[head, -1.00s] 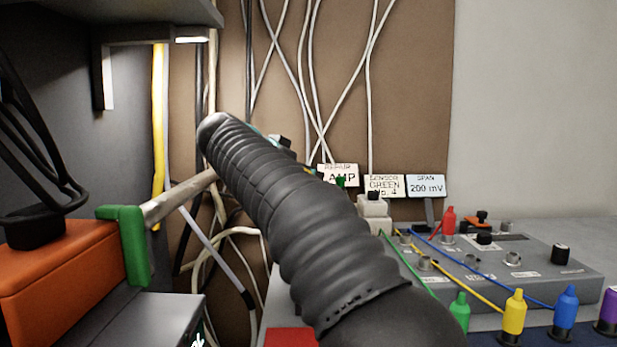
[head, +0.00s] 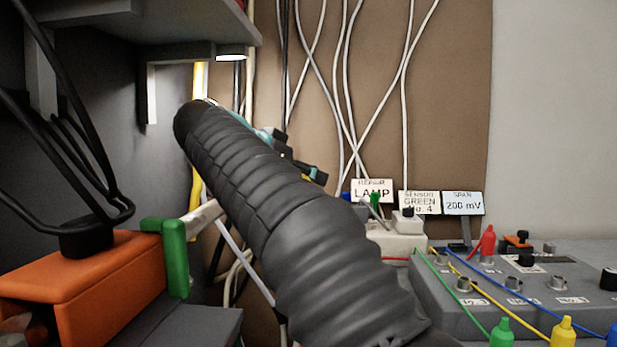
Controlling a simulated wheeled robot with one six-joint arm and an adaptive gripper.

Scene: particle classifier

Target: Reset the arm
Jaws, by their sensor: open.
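My arm, in a black ribbed sleeve, fills the middle of the head view and slants from the bottom right up to the left. Behind its upper edge, teal and black parts of my gripper (head: 303,168) stick out to the right, in front of the brown board. The sleeve hides most of the gripper. It is open, and I see nothing held in it; the fingertips are hard to make out.
An orange block with a green clamp (head: 174,255) stands close at left, below a grey shelf (head: 150,22). At right are small signs (head: 419,202), a white block (head: 398,238) and a grey panel (head: 450,295) with coloured plugs and wires. Cables hang on the brown board (head: 455,110).

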